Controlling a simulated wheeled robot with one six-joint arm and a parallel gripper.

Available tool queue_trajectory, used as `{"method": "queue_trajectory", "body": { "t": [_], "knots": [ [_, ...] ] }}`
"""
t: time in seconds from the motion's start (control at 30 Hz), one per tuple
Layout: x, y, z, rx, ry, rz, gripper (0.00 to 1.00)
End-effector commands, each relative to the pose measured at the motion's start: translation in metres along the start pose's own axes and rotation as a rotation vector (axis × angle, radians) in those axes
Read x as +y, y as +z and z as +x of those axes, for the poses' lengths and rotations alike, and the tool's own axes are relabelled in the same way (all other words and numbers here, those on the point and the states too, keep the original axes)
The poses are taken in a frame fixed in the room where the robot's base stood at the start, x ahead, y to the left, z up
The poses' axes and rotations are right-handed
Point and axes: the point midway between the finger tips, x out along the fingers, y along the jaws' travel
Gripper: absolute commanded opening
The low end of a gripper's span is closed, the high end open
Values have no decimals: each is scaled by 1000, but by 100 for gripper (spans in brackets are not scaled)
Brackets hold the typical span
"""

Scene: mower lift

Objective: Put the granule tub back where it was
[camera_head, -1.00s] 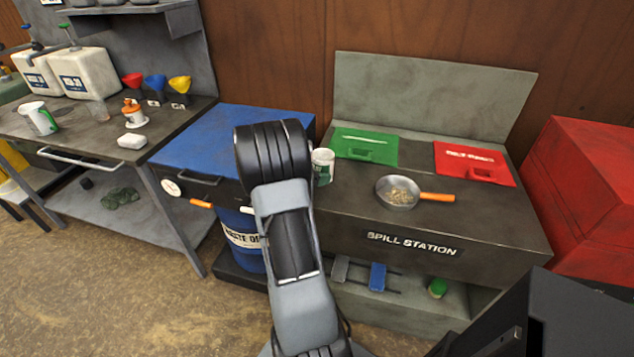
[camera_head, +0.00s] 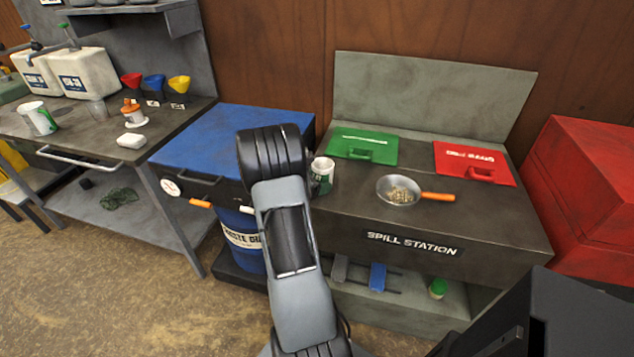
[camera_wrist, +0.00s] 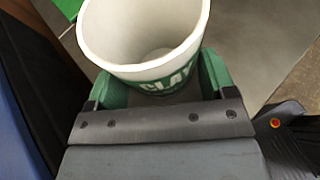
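The granule tub (camera_head: 322,176) is white with a green band and stands out just right of my arm, over the left end of the spill station (camera_head: 480,238). In the wrist view the tub (camera_wrist: 140,50) is open-topped, tilted in the picture, and looks empty inside; part of its lettering shows. My gripper (camera_wrist: 162,88) has its green fingers on both sides of the tub's wall, shut on it. My forearm hides the gripper in the head view. Whether the tub's base touches the bench top cannot be told.
A pan (camera_head: 398,191) with granules and an orange handle sits on the bench. A green lid (camera_head: 362,147) and a red lid (camera_head: 474,162) lie behind it. A blue-topped waste oil unit (camera_head: 240,135) stands left. The bench front between tub and pan is clear.

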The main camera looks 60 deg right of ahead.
Motion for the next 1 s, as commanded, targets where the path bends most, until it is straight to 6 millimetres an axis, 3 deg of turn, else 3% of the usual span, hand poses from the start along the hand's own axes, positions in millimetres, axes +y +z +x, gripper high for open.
{"method": "queue_trajectory", "body": {
  "t": [0.17,0.5,1.0],
  "knots": [
    [0,0,0,0,0,0,93],
    [0,5,-5,0,1,0,93],
    [0,4,-94,0,2,0,93]
  ]
}}
